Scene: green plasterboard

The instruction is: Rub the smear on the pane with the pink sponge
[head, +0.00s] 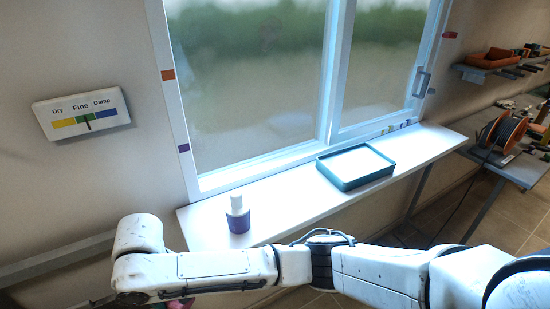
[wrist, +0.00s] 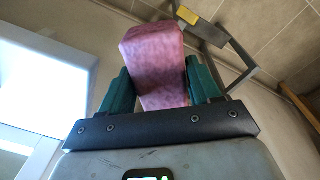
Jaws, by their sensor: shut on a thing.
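The pink sponge (wrist: 153,55) is a mottled block in the wrist view. My gripper (wrist: 158,80) is shut on it, with a green finger on either side, and the sponge stands out beyond the fingertips. In the head view my arm hides most of the gripper; a small pink patch (head: 181,303) shows below it at the bottom edge. The window pane (head: 250,100) is upright behind the sill, and the sponge is apart from it. A very faint reddish mark (head: 269,35) high on the pane may be the smear.
A white sill (head: 300,200) runs below the window. A Dry/Fine/Damp sign (head: 82,114) hangs on the left wall. Shelves with a cable reel (head: 505,132) are at right.

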